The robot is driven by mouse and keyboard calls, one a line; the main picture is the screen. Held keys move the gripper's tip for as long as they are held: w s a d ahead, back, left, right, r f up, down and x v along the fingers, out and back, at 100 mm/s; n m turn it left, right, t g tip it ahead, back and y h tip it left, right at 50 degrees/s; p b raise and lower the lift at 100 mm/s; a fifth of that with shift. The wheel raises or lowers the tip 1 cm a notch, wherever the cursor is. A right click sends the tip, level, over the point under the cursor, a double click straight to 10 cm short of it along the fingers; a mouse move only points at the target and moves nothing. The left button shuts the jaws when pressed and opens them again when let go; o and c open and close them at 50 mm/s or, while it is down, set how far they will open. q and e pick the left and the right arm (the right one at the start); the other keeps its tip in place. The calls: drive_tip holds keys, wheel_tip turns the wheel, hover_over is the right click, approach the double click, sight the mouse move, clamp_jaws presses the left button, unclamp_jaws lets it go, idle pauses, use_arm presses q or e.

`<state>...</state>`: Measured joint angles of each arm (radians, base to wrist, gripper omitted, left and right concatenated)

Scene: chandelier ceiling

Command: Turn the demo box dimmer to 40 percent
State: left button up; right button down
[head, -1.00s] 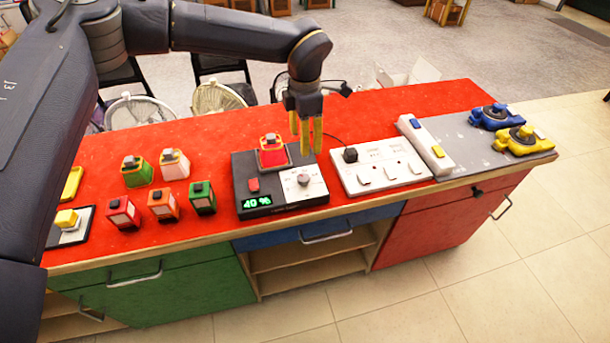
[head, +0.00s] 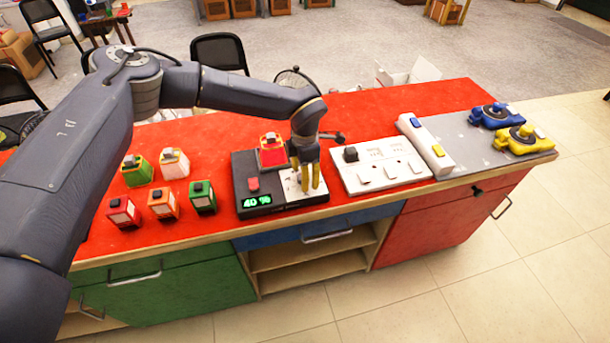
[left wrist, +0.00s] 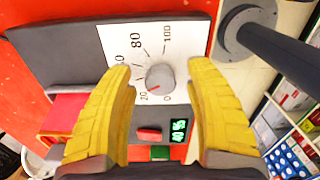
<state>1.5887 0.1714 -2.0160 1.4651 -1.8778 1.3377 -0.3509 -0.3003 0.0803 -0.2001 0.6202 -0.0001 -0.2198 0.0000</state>
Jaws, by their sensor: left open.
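The demo box (head: 242,180) is a black box on the red counter, with a green display (head: 257,201) reading 40 %. It has a red switch (head: 253,184) and a white dial plate (left wrist: 140,45) marked up to 100. The round grey dimmer knob (left wrist: 160,80) shows in the left wrist view, its red mark toward the low numbers. A red and yellow block (head: 272,153) sits on the box's back part. My left gripper (head: 308,192) is open, pointing down over the dial plate, its yellow fingers on either side of the knob. They hide the knob in the head view. My right gripper is not in view.
A white panel (head: 380,172) with a black knob stands right of the box. A white bar with blue and yellow buttons (head: 425,146) is beyond it. Several small coloured blocks (head: 162,203) stand to the left. Blue and yellow devices (head: 522,139) lie at the far right.

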use_arm(q)
drive_tip(key=shift+f, duration=0.15)
clamp_jaws()
drive_tip(key=shift+m, duration=0.7)
unclamp_jaws()
idle(0.4)
